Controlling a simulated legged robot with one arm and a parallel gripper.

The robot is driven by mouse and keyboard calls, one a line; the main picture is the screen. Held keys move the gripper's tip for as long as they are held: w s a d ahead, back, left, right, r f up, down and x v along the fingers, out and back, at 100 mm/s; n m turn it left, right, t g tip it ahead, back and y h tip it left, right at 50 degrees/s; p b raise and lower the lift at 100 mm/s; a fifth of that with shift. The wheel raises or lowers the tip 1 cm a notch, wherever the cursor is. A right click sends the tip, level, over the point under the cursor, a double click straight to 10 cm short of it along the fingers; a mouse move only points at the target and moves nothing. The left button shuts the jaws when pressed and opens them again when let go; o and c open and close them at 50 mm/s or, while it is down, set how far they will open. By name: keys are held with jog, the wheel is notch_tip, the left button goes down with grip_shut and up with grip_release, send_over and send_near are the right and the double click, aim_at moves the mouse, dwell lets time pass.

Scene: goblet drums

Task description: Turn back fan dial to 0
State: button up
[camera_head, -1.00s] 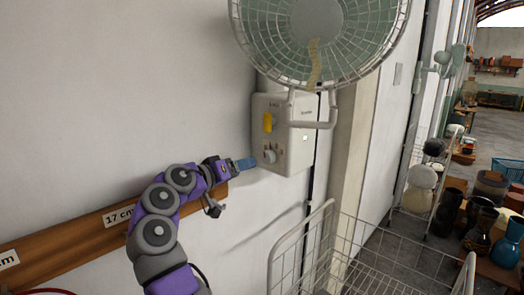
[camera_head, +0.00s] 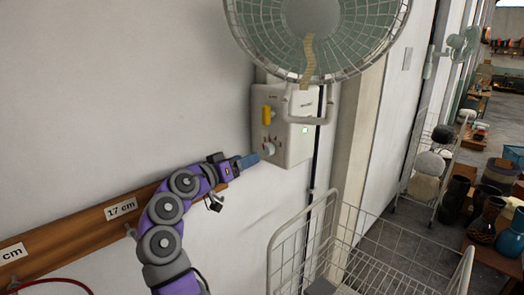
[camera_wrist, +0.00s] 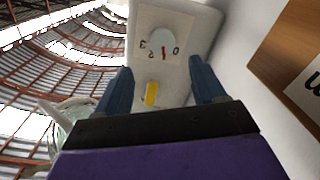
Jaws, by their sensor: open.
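The fan control box (camera_head: 298,100) is a pale box on the wall below the fan (camera_head: 318,30). Its round white dial (camera_head: 268,149) is low on the front face, under a yellow switch (camera_head: 267,116). In the wrist view the dial (camera_wrist: 160,40) appears with the digits 3, 2 and 0 beside it and a red mark between 2 and 0; I cannot tell exactly where the dial points. My gripper (camera_head: 254,159) is just left of the dial. In the wrist view its blue fingers (camera_wrist: 160,80) are apart and empty, short of the dial, with the yellow switch (camera_wrist: 151,93) seen between them.
A wire cart (camera_head: 345,240) stands below right of the box. A wooden wall strip with measurement labels (camera_head: 85,225) runs left behind my arm. Drums and pots (camera_head: 490,215) stand at far right.

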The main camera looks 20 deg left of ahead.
aim_at(264, 150)
jog(key=x, duration=0.2)
jog(key=a+p+x, duration=0.1)
jog(key=x, duration=0.5)
jog(key=shift+w+a+f, duration=0.1)
jog(key=shift+w, duration=0.35)
jog(key=shift+w+d, duration=0.4)
jog(key=shift+d, duration=0.5)
jog(key=shift+a, duration=0.5)
jog(key=c, duration=0.5)
jog(key=shift+s+d, duration=0.1)
jog(key=shift+d, duration=0.15)
jog(key=c, duration=0.5)
